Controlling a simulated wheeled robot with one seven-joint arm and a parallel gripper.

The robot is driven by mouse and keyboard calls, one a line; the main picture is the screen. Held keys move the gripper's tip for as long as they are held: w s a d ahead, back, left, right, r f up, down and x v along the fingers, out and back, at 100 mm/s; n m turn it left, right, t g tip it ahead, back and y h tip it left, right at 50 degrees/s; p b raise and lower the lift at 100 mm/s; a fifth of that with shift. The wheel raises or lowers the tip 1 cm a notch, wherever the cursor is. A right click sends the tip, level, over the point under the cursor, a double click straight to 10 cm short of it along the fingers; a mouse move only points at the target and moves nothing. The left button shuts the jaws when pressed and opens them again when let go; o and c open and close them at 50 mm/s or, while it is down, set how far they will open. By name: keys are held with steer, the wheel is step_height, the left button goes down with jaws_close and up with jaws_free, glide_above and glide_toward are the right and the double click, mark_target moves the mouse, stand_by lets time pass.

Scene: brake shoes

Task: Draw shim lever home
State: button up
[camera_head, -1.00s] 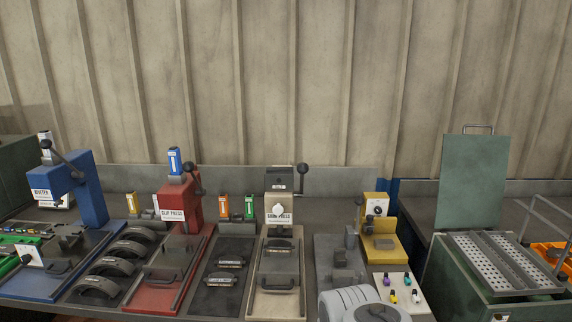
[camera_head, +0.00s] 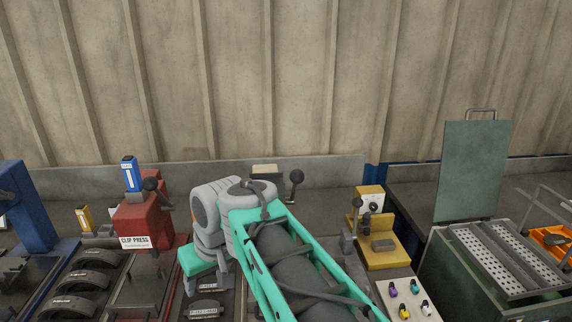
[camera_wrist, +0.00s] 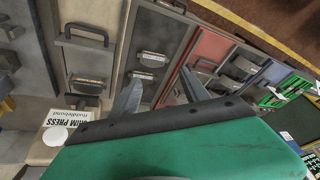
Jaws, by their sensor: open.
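The shim press is mostly hidden behind my arm in the head view; its beige top (camera_head: 264,170) shows. Its shim lever (camera_head: 295,184) stands upright at the right of the press, with a black ball knob on top. In the wrist view the white SHIM PRESS label (camera_wrist: 72,132) is upside down at the lower left, beside the press bed with its dark handle (camera_wrist: 82,36) and a brake shoe (camera_wrist: 86,86). My gripper (camera_wrist: 160,90) is open and empty, its two fingers apart above the neighbouring dark tray. The lever is not visible in the wrist view.
The red clip press (camera_head: 146,222) with its own lever stands to the left. To the right are a yellow gauge station (camera_head: 382,250), a button box (camera_head: 407,299) and a green bin (camera_head: 450,270) with a raised lid. A corrugated wall is behind the bench.

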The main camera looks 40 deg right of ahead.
steer(key=w+d+r+p, duration=0.3)
steer(key=w+d+r, duration=0.1)
steer(key=d+r, duration=0.75)
step_height(320, 180, up, 9)
steer(key=h+p, duration=0.1)
steer(key=p, duration=0.2)
glide_above(299, 172)
steer(key=s, duration=0.2)
steer(key=shift+f+t, duration=0.2)
steer(key=shift+t, duration=0.1)
steer(key=shift+s+d+f, duration=0.1)
steer(key=shift+d+f, duration=0.05)
steer(key=shift+f, duration=0.1)
steer(key=b+x, duration=0.5)
steer(key=x, duration=0.2)
steer(key=shift+f, duration=0.1)
steer(key=shift+c, duration=0.3)
jaws_close()
